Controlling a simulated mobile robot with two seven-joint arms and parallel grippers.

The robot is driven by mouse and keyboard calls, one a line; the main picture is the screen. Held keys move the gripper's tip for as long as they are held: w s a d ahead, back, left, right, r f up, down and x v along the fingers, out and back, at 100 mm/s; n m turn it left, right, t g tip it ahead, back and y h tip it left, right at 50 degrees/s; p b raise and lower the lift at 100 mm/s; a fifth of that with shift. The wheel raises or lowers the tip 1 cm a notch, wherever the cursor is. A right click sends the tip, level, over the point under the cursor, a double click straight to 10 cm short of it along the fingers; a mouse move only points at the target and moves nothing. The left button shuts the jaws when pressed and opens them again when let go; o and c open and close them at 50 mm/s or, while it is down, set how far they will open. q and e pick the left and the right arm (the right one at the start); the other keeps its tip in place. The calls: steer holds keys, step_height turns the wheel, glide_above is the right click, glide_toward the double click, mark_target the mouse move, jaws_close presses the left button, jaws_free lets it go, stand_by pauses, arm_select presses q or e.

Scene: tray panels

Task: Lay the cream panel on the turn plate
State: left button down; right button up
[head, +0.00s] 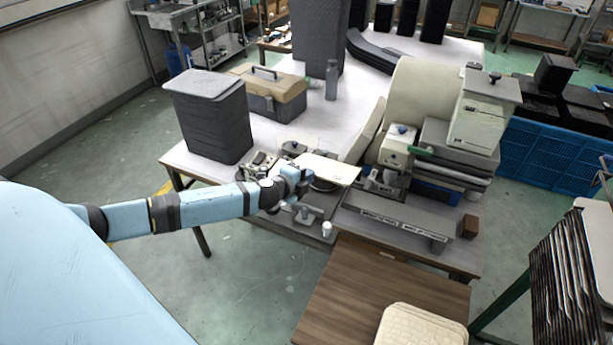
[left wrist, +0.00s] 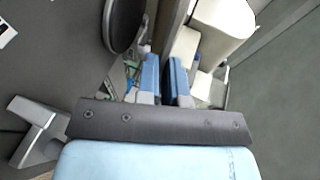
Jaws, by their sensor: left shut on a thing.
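The cream panel (head: 328,168) is a thin, pale slab with rounded corners in the head view. My left gripper (head: 303,177) is shut on its near left edge and holds it roughly flat. The turn plate looks like the dark round disc (head: 323,186) mostly hidden under the panel; I cannot tell whether they touch. In the left wrist view a dark disc (left wrist: 124,22) shows left of the blue fingers of my left gripper (left wrist: 166,62). The panel is hard to make out there. My right gripper is not in view.
A grey bin (head: 208,125) and a toolbox (head: 268,92) stand on the white bench left of the fixture. A cream machine (head: 484,110) stands to the right. A stack of cream pads (head: 420,328) lies on the brown table (head: 340,300) in front. A rack (head: 570,265) stands at right.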

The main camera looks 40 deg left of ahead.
arm_select(q)
steer(key=shift+f+b, duration=0.5)
steer(key=shift+f, duration=0.35)
steer(key=shift+s+f, duration=0.1)
steer(key=shift+f, duration=0.1)
stand_by(0.4)
